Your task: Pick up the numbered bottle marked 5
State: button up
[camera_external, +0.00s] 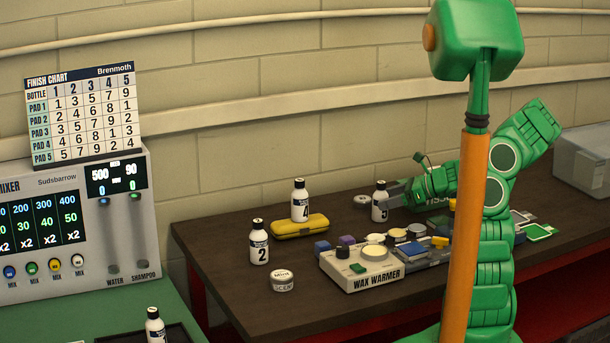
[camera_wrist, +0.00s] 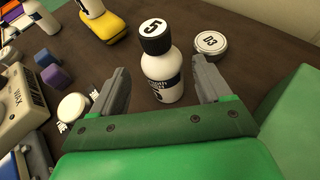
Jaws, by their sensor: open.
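The bottle marked 5 (camera_wrist: 163,70) stands upright on the dark table in the wrist view. It is white with a black cap that bears a 5. My gripper (camera_wrist: 160,84) is open, with one finger on either side of the bottle and small gaps visible between. In the external view the bottle (camera_external: 380,203) stands at the tips of my gripper (camera_external: 388,198), which reaches in from the right. A finger partly hides the bottle there.
A yellow case (camera_external: 300,226) with bottle 4 (camera_external: 300,201) and bottle 2 (camera_external: 259,243) are to the left. The wax warmer (camera_external: 362,270) and several small blocks and tins stand in front.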

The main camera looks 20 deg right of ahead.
aim_at(372, 201)
jog(key=shift+x, duration=2.45)
jog(key=shift+w+d+f, duration=0.1)
jog(key=shift+w+d, duration=0.05)
jog(key=c, duration=1.1)
